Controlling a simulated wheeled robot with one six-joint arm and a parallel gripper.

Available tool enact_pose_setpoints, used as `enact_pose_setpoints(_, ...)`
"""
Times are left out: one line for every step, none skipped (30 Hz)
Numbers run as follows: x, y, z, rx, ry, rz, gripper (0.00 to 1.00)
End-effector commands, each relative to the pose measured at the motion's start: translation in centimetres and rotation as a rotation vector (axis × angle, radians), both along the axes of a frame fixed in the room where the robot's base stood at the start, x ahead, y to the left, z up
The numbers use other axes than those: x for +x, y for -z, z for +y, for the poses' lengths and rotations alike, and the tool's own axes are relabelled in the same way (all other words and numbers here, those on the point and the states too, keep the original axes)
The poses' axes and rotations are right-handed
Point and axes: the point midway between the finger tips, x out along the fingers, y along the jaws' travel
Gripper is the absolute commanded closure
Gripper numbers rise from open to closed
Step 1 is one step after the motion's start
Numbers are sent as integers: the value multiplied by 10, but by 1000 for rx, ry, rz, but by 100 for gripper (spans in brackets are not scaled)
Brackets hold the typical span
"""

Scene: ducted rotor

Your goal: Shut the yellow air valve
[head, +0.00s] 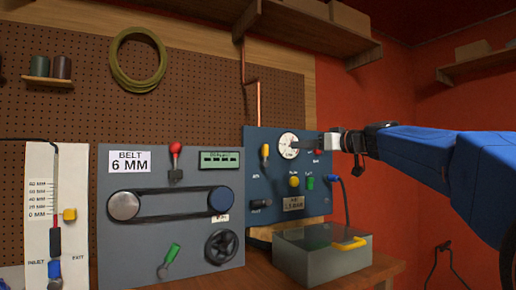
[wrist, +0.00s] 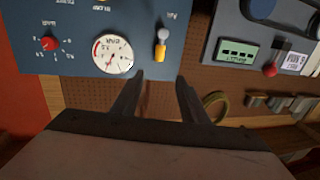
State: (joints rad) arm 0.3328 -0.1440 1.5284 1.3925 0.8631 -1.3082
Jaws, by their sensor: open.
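The yellow air valve (head: 265,152) is a small lever on the blue panel (head: 262,220), left of the round white gauge. Its yellow handle stands upright above a grey pivot. In the wrist view, where the scene is upside down, the valve (wrist: 161,50) shows beyond my fingertips, with its handle pointing towards them. My gripper (head: 310,143) is in front of the panel by the gauge, to the right of the valve in the head view. In the wrist view my gripper (wrist: 160,80) has its two fingers apart with nothing between them. It appears clear of the valve.
A grey belt panel (head: 130,250) stands left. A clear box (head: 310,260) sits below on the bench.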

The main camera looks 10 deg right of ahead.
Motion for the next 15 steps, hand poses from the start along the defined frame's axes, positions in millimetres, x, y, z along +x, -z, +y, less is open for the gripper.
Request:
enact_pose_setpoints(3, -4, -2, 1, 1, -11, 60)
enact_pose_setpoints(4, -5, -2, 1, 1, -14, 60)
enact_pose_setpoints(6, -6, -1, 1, 1, -16, 60)
enact_pose_setpoints(8, -6, 0, 1, 1, -17, 60)
enact_pose_setpoints(10, -6, 1, 1, 1, -16, 60)
enact_pose_setpoints(14, -5, 3, 2, 1, -15, 60)
enact_pose_setpoints(18, -5, 5, 1, 0, -14, 60)
enact_pose_setpoints(21, -5, 8, 2, -1, -14, 60)
enact_pose_setpoints(26, -5, 12, 2, -2, -14, 60)
enact_pose_setpoints(31, -5, 14, 1, -1, -14, 60)
enact_pose_setpoints(36, -5, 16, 1, -1, -13, 60)
enact_pose_setpoints(42, -4, 20, 0, -2, -13, 60)
enact_pose_setpoints(47, -4, 23, 0, -1, -13, 60)
enact_pose_setpoints(51, -4, 25, 1, 0, -13, 60)
enact_pose_setpoints(57, -4, 29, 1, -1, -13, 60)
